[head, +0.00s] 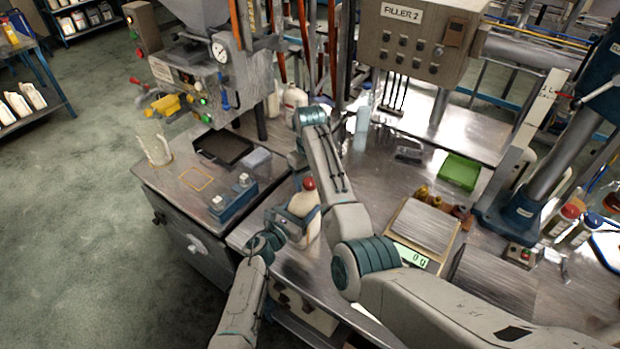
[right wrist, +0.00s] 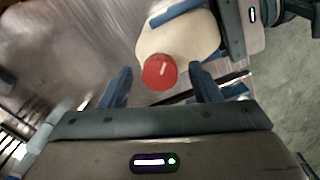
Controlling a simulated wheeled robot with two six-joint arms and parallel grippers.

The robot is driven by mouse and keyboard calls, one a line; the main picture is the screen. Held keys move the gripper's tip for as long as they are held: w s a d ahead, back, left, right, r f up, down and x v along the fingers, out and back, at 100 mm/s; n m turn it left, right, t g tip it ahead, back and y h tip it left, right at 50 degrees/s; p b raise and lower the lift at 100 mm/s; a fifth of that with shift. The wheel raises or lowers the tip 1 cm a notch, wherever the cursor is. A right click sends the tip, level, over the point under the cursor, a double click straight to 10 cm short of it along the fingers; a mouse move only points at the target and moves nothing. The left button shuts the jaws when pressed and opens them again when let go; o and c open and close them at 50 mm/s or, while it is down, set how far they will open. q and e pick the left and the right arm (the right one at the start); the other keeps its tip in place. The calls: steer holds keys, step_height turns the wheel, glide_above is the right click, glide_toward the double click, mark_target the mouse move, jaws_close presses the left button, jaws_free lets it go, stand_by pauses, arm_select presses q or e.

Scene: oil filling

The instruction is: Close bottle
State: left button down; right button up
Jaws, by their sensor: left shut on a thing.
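A cream bottle (head: 308,207) with a red cap (head: 309,184) stands upright at the front edge of the metal bench. My left gripper (head: 297,216) is shut on the bottle's body from the left. In the right wrist view the cap (right wrist: 160,72) sits on top of the bottle (right wrist: 180,40), and my left gripper's blue fingers lie along its sides. My right gripper (right wrist: 160,86) is open, with one finger on each side of the cap and gaps between. In the head view my right arm hides most of the right gripper. Whether the cap is tight cannot be told.
A scale (head: 424,226) reading 0 stands right of the bottle, with small brown-yellow items beside it. A green tray (head: 459,172) lies behind. The filling machine (head: 200,75) and a blue switch box (head: 233,198) are on the left. White bottles stand behind my right arm.

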step_height(320, 180, up, 12)
stand_by(0.6)
arm_select(q)
steer(key=shift+c, duration=2)
jaws_free()
steer(key=b+v, duration=0.2)
steer(key=v, duration=0.8)
steer(key=shift+s+a+b, duration=0.3)
steer(key=shift+b, duration=0.05)
arm_select(e)
steer(key=shift+f, duration=1.4)
arm_select(q)
steer(key=shift+f, duration=0.1)
